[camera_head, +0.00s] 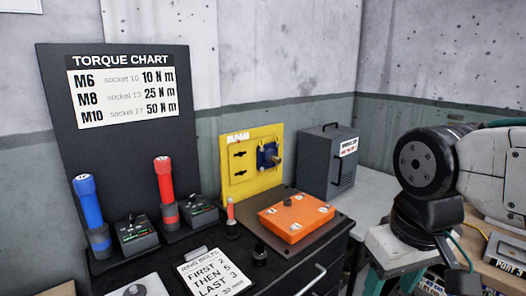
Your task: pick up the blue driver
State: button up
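The blue driver (89,208) stands upright at the left of the dark bench. Its lower end sits in a grey base or holder (99,243), next to a small dark box with a dial (137,232). Nothing touches the driver from my side. Part of my arm shows at the right, well away from the driver, with a black joint and pale links. I cannot make out my gripper's fingers.
A red driver (165,185) stands just right of the blue one. A torque chart board (120,120) rises behind. An orange block (297,217), a yellow panel (236,182) and a grey case (318,170) are farther right. A white card (217,270) lies in front.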

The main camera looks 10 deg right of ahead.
aim_at(84, 185)
jog(key=z, duration=2.5)
jog(key=k, duration=1.7)
jog(key=u, duration=2.55)
jog(key=i, duration=0.5)
jog(key=u, duration=0.1)
